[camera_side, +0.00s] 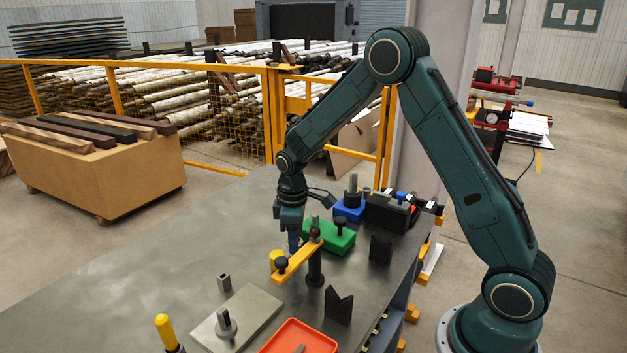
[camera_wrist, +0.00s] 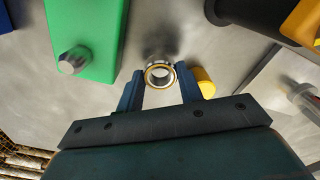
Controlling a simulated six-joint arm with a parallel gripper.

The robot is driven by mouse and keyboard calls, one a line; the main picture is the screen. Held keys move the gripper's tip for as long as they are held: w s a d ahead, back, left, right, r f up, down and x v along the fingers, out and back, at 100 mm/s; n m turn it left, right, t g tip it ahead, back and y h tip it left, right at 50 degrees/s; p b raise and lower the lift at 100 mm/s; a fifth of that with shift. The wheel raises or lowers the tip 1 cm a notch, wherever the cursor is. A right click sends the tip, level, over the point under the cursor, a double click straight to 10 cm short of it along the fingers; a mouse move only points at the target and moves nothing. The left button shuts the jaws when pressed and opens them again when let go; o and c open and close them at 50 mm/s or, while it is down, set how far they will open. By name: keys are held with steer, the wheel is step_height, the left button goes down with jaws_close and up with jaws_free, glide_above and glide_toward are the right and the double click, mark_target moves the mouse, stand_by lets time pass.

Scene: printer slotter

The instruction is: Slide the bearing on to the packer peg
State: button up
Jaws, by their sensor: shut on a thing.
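My gripper (camera_side: 293,243) points down over the table, just left of the green block (camera_side: 341,240). In the wrist view its two blue fingers (camera_wrist: 160,82) are closed on either side of the bearing (camera_wrist: 160,74), a small metal ring with a gold-coloured inner band. I cannot pick out the bearing in the side view. Upright grey pegs show on the green block (camera_wrist: 72,60), on the blue block (camera_side: 349,212) behind it, and on the grey plate (camera_side: 250,310) in front. I cannot tell which one is the packer peg.
A yellow clamp bar (camera_side: 298,262) on a black post stands close to my gripper, with a yellow cylinder (camera_wrist: 205,82) beside it. A black V-block (camera_side: 339,306) and an orange tray (camera_side: 300,338) are nearer the front. The table's left side (camera_side: 150,250) is clear.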

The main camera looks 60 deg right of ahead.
steer(key=shift+r, duration=1.7)
steer(key=shift+o, duration=0.9)
steer(key=shift+c, duration=0.8)
steer(key=shift+d+r, duration=0.1)
steer(key=shift+d, duration=0.05)
